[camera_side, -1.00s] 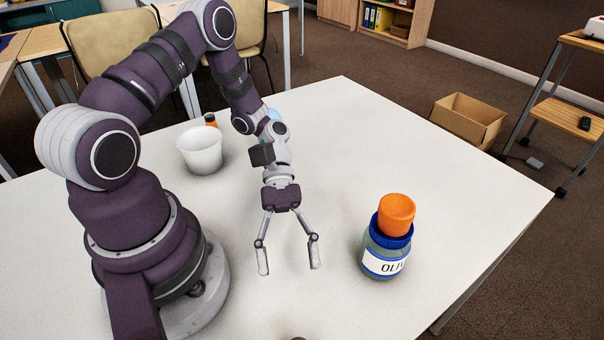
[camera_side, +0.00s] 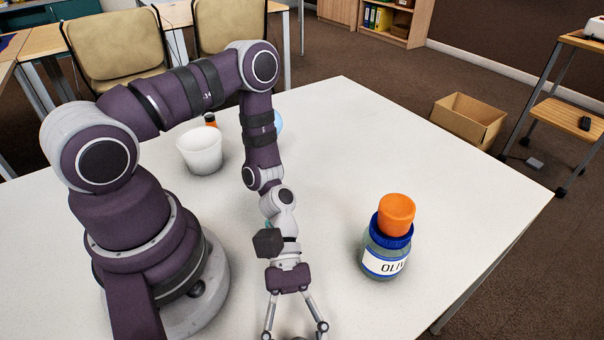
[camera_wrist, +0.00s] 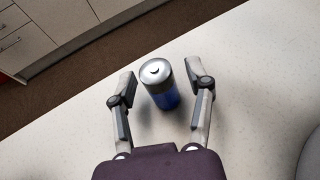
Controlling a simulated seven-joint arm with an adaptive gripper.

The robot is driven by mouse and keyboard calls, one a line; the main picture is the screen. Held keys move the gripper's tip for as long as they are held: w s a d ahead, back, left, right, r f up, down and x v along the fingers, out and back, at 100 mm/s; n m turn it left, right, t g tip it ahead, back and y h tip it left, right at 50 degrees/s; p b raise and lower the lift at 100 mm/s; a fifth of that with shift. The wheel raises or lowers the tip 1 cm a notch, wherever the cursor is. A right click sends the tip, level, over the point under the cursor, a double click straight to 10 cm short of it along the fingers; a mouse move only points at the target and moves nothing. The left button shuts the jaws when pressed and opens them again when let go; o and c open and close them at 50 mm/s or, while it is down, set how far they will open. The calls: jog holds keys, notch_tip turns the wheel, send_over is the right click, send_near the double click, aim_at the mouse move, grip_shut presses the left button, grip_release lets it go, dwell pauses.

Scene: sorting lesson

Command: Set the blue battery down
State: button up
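The blue battery (camera_wrist: 161,92) stands upright on the white table in the wrist view, with a silver top and a blue body. My gripper (camera_wrist: 159,74) is open, with one finger on each side of the battery. A gap shows between the battery and each finger, so it is not gripped. In the side view my gripper (camera_side: 295,329) reaches down at the bottom edge, where its fingertips are cut off. Only a small dark sliver, perhaps the battery's top, shows between the fingers there.
A jar (camera_side: 385,258) with a blue lid stands right of my gripper, an orange cap (camera_side: 396,214) on top. A white cup (camera_side: 201,152) and a small orange-and-black object (camera_side: 210,120) are further back. A pale blue round thing (camera_side: 276,122) is partly hidden behind my arm.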

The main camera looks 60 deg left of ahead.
grip_shut()
jog(key=shift+r, duration=0.1)
